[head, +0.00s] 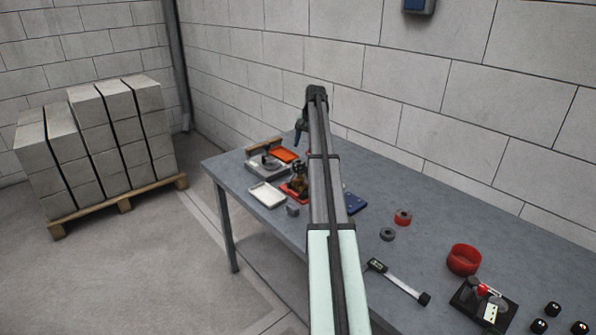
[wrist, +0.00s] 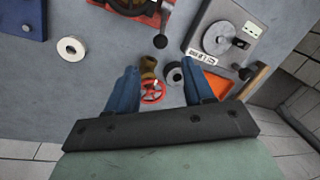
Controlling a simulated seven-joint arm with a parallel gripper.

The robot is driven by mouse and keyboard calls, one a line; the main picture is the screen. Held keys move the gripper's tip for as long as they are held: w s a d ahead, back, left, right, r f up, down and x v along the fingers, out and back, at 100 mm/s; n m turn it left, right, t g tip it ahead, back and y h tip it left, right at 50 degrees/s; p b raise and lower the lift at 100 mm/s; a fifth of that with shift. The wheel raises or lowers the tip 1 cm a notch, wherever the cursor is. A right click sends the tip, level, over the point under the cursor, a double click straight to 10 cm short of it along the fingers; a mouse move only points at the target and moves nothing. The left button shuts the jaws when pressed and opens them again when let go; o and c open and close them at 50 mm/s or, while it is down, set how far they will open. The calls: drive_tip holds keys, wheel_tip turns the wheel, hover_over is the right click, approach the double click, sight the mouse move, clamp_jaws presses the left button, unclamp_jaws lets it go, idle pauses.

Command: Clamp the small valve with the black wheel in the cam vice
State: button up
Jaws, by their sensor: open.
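The cam vice (head: 289,190) has a red base and stands near the far end of the table. In the wrist view its red base (wrist: 154,20) is cut off at the top edge, with a black ball-ended lever beside it. A brassy body stands on the vice in the head view. A black wheel (wrist: 122,8) shows over the red base in the wrist view, seemingly the small valve's. I cannot tell if it is clamped. My gripper (head: 298,138) is above the far table end, open and empty. Its blue fingers (wrist: 160,66) show in the wrist view.
A brass valve with a red wheel (wrist: 152,92) and a grey ring (wrist: 174,76) appear between my fingers, below them. A wall runs behind.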

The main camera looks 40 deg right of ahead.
drive_tip(key=f, duration=0.4)
drive_tip(key=w+a+f, duration=0.1)
drive_tip(key=f, duration=0.3)
drive_tip(key=w+f, duration=0.1)
drive_tip(key=f, duration=0.4)
drive_tip(key=shift+w+a, duration=0.1)
drive_tip(key=shift+a, duration=0.15)
drive_tip(key=shift+c, duration=0.3)
clamp_jaws()
